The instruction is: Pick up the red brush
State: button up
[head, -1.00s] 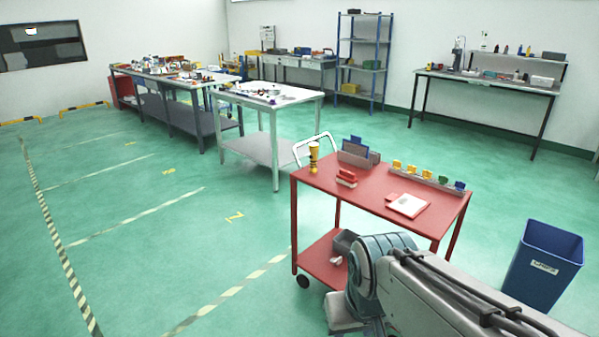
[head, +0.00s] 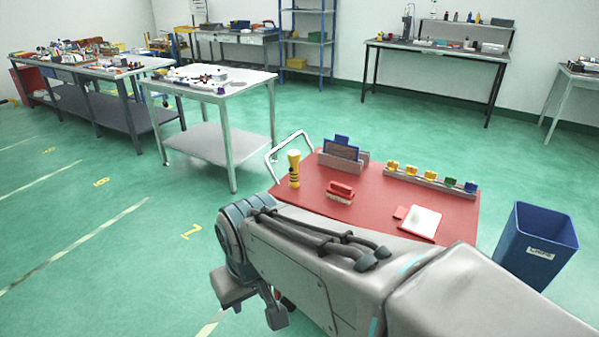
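The red brush (head: 340,192) lies on the top of a red cart (head: 314,208), right of the yellow-and-black bottle-shaped item. It has a red handle above a paler bristle part. My arm reaches across the lower part of the head view, in front of the cart. The grey parts at its far end (head: 254,301) hang low, left of the cart and well apart from the brush. My gripper's fingers cannot be made out clearly there, nor whether they are open or shut. The arm hides the cart's near edge and most of its lower shelf.
On the cart stand a yellow-and-black item (head: 294,170), a grey holder with a blue panel (head: 342,150), a rail of coloured clips (head: 430,180) and a white pad (head: 420,222). A blue bin (head: 536,248) stands right. A white table (head: 208,83) stands behind left; floor left is clear.

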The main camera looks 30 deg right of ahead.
aim_at(343, 193)
jog(key=z, duration=0.55)
jog(key=i, duration=0.8)
jog(key=z, duration=1.2)
jog(key=i, duration=0.35)
jog(key=z, duration=0.35)
